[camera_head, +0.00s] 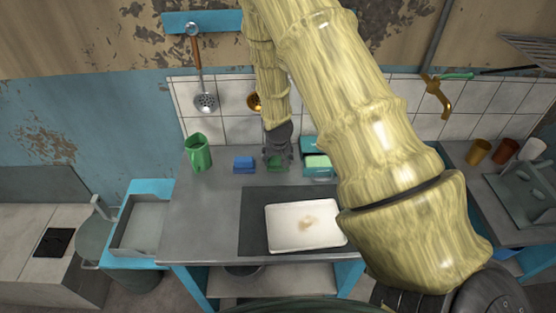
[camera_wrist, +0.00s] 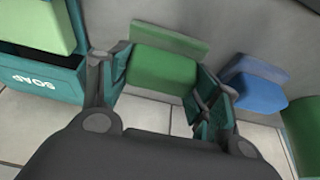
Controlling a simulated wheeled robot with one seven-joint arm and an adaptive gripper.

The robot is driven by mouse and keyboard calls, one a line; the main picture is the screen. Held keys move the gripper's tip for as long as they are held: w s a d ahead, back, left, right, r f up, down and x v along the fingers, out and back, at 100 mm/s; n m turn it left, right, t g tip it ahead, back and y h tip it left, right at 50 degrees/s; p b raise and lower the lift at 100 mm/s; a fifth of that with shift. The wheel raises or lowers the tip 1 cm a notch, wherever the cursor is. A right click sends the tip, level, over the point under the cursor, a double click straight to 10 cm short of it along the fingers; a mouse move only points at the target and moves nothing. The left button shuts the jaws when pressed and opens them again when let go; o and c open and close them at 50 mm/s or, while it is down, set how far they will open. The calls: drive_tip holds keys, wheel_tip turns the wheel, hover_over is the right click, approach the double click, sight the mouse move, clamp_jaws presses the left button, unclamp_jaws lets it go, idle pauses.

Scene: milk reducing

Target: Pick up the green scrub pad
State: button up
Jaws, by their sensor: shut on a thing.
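The green scrub pad (camera_head: 276,163) is at the back of the grey metal table, below my gripper (camera_head: 277,152). In the wrist view the green pad (camera_wrist: 165,62) is a dark green block with a paler green layer along one side. The fingers of my gripper (camera_wrist: 164,76) are on either side of it and shut on it. I cannot tell whether the pad still touches the tabletop. The fingers and palm hide part of it in the head view.
A blue scrub pad (camera_head: 244,164) lies close to the left, with a green jug (camera_head: 198,153) beyond it. A teal soap holder (camera_wrist: 40,75) with a light green sponge stands close on the other side. A white tray (camera_head: 285,243) lies in front, and tiled wall (camera_head: 225,129) rises behind.

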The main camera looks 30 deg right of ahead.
drive_tip(key=shift+r+b, duration=0.8)
drive_tip(key=shift+r, duration=0.6)
drive_tip(key=s+b, duration=0.1)
drive_tip(key=s, duration=0.4)
drive_tip(key=s+r+b, duration=0.1)
drive_tip(key=s+b, duration=0.1)
drive_tip(key=s, duration=0.3)
drive_tip(key=s+b, duration=0.1)
drive_tip(key=s, duration=0.5)
drive_tip(key=shift+a+r, duration=0.3)
